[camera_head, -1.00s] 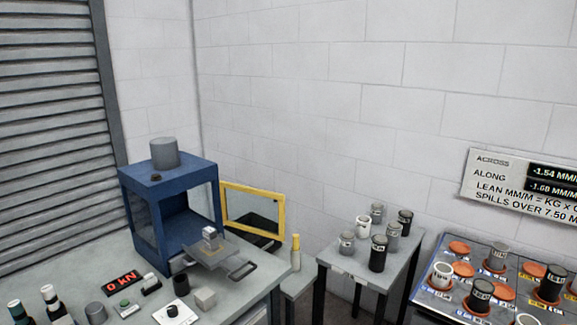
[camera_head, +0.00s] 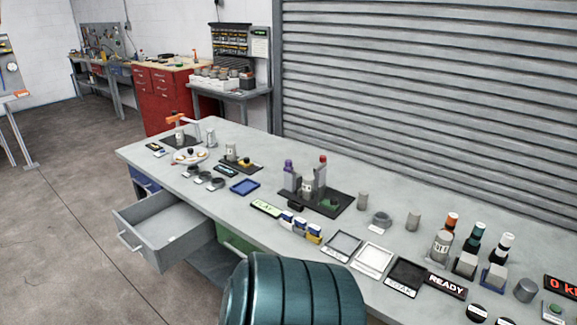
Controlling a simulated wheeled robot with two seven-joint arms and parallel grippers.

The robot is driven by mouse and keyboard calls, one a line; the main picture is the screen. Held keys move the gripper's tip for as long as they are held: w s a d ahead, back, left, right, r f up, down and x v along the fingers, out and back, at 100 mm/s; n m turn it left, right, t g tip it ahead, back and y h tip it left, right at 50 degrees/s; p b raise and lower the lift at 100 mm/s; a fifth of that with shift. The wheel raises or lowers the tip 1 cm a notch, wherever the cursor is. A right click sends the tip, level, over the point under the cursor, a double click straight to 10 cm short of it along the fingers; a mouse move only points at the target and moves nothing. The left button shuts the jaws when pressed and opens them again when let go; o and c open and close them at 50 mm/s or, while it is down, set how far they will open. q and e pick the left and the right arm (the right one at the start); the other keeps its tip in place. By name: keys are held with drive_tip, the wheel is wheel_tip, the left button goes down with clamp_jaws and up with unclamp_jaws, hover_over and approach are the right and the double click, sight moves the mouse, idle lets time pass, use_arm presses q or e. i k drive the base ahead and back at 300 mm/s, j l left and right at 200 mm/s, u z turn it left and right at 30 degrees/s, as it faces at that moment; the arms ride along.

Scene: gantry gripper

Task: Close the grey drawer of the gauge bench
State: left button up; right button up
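The grey drawer (camera_head: 172,222) is pulled well out from under the front edge of the long grey bench (camera_head: 290,232). Its inside looks mostly empty, with a small pale label on the inner wall. Its bar handle (camera_head: 129,242) is on the front panel, facing the open floor at left. Neither of my grippers shows in the current view, and nothing is seen touching the drawer. A large dark teal ribbed rounded body stands at the bottom middle and hides part of the bench front.
A green drawer front (camera_head: 233,243) and a blue one (camera_head: 145,184) sit beside the grey drawer under the bench. Gauges, trays and bottles crowd the bench top. A red cabinet (camera_head: 163,95) stands behind. The concrete floor (camera_head: 62,230) at left is clear.

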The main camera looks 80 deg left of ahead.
sight(147, 225)
drive_tip(key=u, duration=3.9)
